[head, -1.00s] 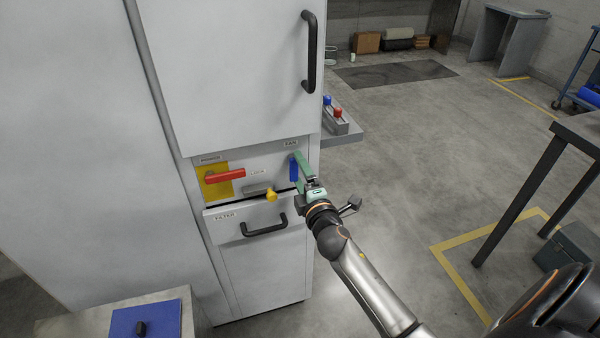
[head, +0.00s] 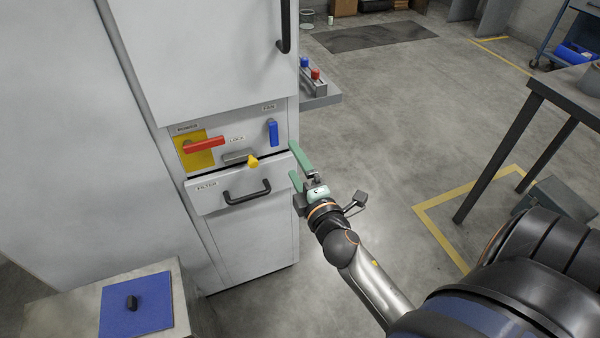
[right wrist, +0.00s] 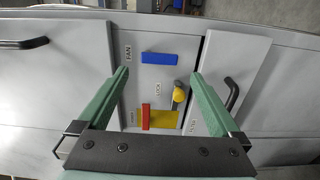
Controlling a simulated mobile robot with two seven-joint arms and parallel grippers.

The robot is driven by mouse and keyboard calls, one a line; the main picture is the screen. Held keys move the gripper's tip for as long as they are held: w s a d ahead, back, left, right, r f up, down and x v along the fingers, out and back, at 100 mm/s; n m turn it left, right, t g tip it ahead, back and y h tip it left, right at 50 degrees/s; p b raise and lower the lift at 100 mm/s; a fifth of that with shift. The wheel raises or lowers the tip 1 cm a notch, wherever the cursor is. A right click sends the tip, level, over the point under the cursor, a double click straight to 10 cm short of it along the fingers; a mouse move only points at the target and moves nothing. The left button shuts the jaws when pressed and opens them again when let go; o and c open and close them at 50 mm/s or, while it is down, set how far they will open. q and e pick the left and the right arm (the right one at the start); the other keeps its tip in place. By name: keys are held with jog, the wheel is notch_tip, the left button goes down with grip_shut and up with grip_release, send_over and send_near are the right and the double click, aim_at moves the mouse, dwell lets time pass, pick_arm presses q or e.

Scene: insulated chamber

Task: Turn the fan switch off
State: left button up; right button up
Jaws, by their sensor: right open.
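The blue fan switch (head: 272,132) stands upright under the FAN label on the chamber's control panel (head: 215,165) in the head view. In the right wrist view the blue switch (right wrist: 159,58) lies ahead, between the lines of my fingers and apart from them. My right gripper (head: 298,163) is open and empty, to the lower right of the switch and in front of the panel. Its two green fingers also show in the right wrist view (right wrist: 157,85). My left gripper is not in view.
A red power handle (head: 204,144) on a yellow plate and a yellow lock knob (head: 253,161) are left of the switch. The filter drawer handle (head: 247,192) juts out below. A side shelf (head: 322,97) holds small red and blue items. A table (head: 570,105) stands at right.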

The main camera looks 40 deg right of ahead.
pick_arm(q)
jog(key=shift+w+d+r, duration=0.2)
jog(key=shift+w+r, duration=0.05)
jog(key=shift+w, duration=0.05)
pick_arm(e)
jog(key=shift+v, duration=1.25)
pick_arm(q)
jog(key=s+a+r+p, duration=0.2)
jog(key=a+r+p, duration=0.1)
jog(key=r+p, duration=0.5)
jog(key=p, duration=0.3)
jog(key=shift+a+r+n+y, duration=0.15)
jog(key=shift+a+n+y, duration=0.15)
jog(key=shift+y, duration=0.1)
pick_arm(e)
jog(key=s+a+f+m+g+y, duration=0.6)
jog(key=s+a+f+m+g, duration=0.2)
jog(key=s+a+f+m, duration=0.4)
jog(key=s+m, duration=0.1)
jog(key=s, duration=0.2)
jog(key=shift+s+a+g, duration=0.3)
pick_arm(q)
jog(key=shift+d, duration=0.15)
pick_arm(e)
jog(key=shift+r, duration=0.1)
